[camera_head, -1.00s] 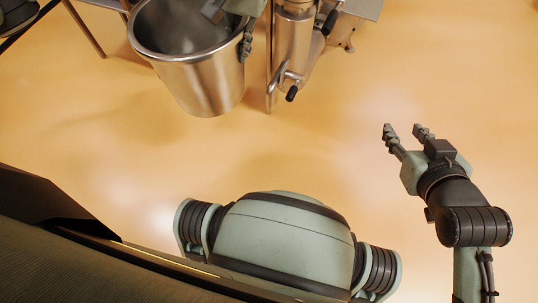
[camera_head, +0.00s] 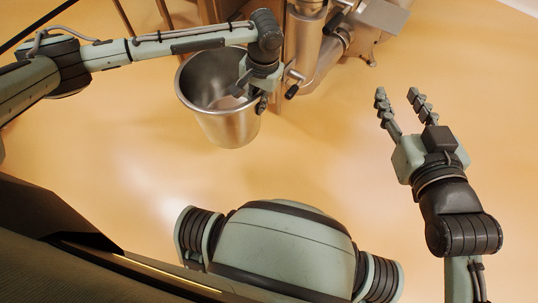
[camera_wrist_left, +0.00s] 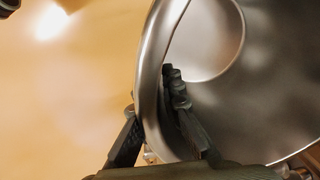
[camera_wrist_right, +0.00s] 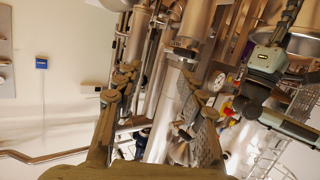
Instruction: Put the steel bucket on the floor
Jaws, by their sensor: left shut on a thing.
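The steel bucket (camera_head: 228,127) is upright or nearly so at the upper middle of the head view, its open top facing up. My left gripper (camera_head: 251,93) is shut on its right rim, one finger inside and one outside. The left wrist view shows the bucket's rim (camera_wrist_left: 152,75) between the fingers (camera_wrist_left: 150,125). The head view does not clearly show whether the bucket's base touches the floor (camera_head: 330,165). My right gripper (camera_head: 397,98) is open and empty over the floor at the right. Its spread fingers also show in the right wrist view (camera_wrist_right: 160,90).
Steel machinery with pipes and a black-handled valve (camera_head: 292,90) stands close to the bucket's right. Brown frame legs (camera_head: 163,14) are behind it. The floor in front of the bucket and between my arms is clear.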

